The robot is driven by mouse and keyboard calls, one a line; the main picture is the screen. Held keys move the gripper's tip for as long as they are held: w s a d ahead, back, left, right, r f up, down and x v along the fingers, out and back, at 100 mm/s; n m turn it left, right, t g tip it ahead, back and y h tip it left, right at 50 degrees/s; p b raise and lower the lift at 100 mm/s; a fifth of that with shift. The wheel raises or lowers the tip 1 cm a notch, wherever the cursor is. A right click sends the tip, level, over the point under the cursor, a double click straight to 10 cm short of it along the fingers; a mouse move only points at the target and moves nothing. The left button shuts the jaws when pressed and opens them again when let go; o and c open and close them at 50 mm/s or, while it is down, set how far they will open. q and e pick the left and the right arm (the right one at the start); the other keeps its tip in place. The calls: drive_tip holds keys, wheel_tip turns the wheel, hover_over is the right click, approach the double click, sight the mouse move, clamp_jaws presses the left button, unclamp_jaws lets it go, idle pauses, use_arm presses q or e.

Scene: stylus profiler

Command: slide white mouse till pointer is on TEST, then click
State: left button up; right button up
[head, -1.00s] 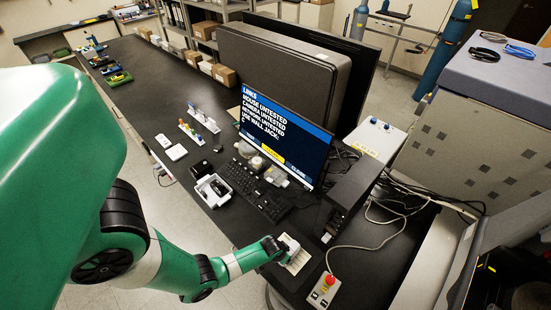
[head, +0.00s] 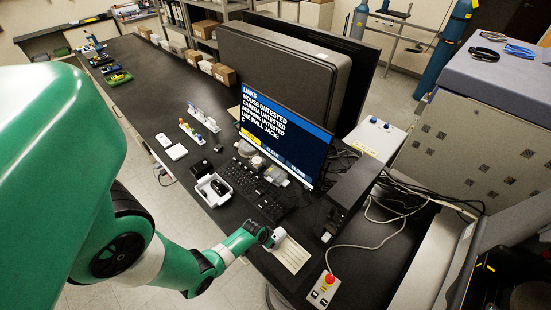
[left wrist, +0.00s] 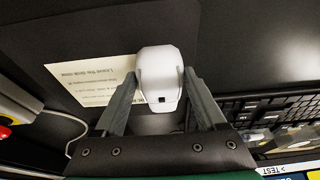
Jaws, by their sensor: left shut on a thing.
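The white mouse (head: 278,236) is at the end of my left arm in the head view. In the left wrist view the mouse (left wrist: 160,82) sits between the two grey fingers of my left gripper (left wrist: 160,90), which is shut on its sides. It is on the dark desk at the left edge of a printed sheet (head: 291,256). The monitor (head: 285,125) lists mouse, camera and network as untested. Its leftmost bottom button (head: 251,138) is yellow; CLEAR and CLOSE are blue. No separate pointer can be made out. My right gripper is not in view.
The keyboard (head: 255,190) lies just beyond the mouse. A box with a red button (head: 325,288) and its cable are to the right. The sheet lies on clear desk right of the mouse.

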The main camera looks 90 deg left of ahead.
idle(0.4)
use_arm(q)
drive_tip(key=o, duration=1.5)
drive_tip(key=shift+c, duration=0.2)
drive_tip(key=p+v, duration=0.3)
drive_tip(key=v, duration=0.2)
drive_tip(key=shift+r+p, duration=0.3)
drive_tip(key=shift+p, duration=0.05)
drive_tip(key=s+d+b, duration=0.1)
drive_tip(key=s+d, duration=0.7)
drive_tip(key=s, duration=0.1)
drive_tip(key=shift+f+b, duration=0.3)
drive_tip(key=shift+b, duration=0.1)
